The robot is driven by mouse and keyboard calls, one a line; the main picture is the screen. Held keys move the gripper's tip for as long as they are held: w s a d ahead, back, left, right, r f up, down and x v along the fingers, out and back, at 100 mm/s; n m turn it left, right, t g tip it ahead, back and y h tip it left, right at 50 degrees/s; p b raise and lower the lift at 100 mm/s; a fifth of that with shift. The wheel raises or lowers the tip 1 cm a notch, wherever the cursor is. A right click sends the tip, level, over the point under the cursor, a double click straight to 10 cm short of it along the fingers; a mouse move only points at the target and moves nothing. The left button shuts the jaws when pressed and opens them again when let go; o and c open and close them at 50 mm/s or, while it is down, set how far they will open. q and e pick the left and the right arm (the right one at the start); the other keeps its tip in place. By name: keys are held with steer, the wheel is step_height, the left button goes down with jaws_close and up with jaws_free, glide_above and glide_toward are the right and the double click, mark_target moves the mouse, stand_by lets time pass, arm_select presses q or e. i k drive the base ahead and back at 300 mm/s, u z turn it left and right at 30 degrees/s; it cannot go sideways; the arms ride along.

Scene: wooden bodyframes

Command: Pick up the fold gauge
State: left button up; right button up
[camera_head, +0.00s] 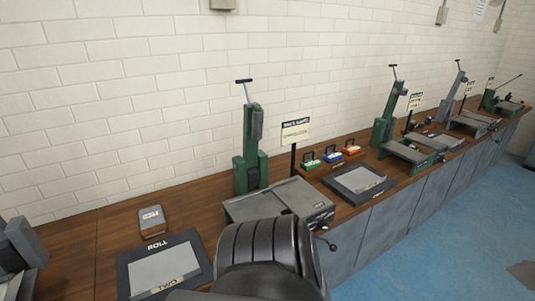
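I cannot tell for sure which thing is the fold gauge. A small grey and brown block with a pale label (152,220) lies on the wooden bench top at the left. Three small handled pieces, one green (310,162), one blue (332,156) and one orange (352,150), stand in a row farther right on the bench. Neither of my grippers shows clearly. A black ribbed part, seemingly of my own arm, fills the bottom middle and hides some of the bench front.
A dark-framed tray marked ROLL (133,275) lies front left; another dark tray (386,184) lies farther right. A green lever machine (250,172) with a grey bed (245,207) stands between them. More machines line the bench. Blue floor (440,240) is open at right.

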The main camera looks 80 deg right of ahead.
mark_target(329, 157)
steer(key=u, duration=0.6)
steer(key=k, duration=1.65)
steer(key=z, duration=2.35)
